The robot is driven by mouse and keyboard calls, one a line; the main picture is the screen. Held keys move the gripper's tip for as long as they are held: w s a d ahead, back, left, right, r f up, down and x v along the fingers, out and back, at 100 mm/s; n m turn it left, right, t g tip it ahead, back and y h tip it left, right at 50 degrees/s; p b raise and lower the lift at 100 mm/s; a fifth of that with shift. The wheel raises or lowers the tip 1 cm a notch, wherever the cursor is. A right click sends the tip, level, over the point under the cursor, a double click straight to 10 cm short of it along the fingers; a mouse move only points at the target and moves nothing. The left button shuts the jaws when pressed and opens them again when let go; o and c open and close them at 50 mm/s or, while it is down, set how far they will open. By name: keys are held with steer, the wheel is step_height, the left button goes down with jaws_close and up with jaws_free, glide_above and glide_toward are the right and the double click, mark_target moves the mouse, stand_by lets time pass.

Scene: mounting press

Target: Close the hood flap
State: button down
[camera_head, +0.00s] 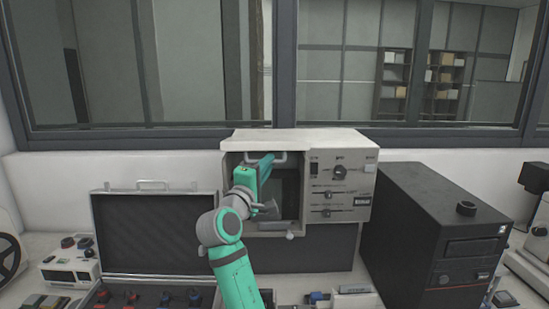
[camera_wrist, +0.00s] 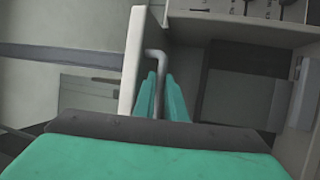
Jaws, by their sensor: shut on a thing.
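The mounting press (camera_head: 345,190) is a pale box with an open front and a dark interior. Its hood flap (camera_head: 290,139) is raised along the top of the opening. In the wrist view the flap (camera_wrist: 136,60) shows nearly edge-on as a pale panel, with a bent grey handle (camera_wrist: 157,62). My gripper (camera_head: 266,162) is at the upper part of the opening. In the wrist view its two green fingers (camera_wrist: 162,92) are closed around the handle. My arm hides the left part of the opening in the head view.
A black computer-like case (camera_head: 430,235) stands close on the right of the press. An open dark case (camera_head: 150,230) with small tools is at the left. A window frame (camera_head: 300,138) runs behind the press. Small items lie on the bench below.

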steer(key=shift+w+a+f, duration=0.15)
steer(key=shift+w+f, duration=0.1)
steer(key=shift+f, duration=0.4)
steer(key=c, duration=2.1)
jaws_free()
steer(key=v, duration=1)
steer(key=shift+s+f, duration=0.15)
steer(key=shift+s, duration=0.2)
steer(key=shift+a, duration=0.1)
steer(key=shift+c, duration=0.6)
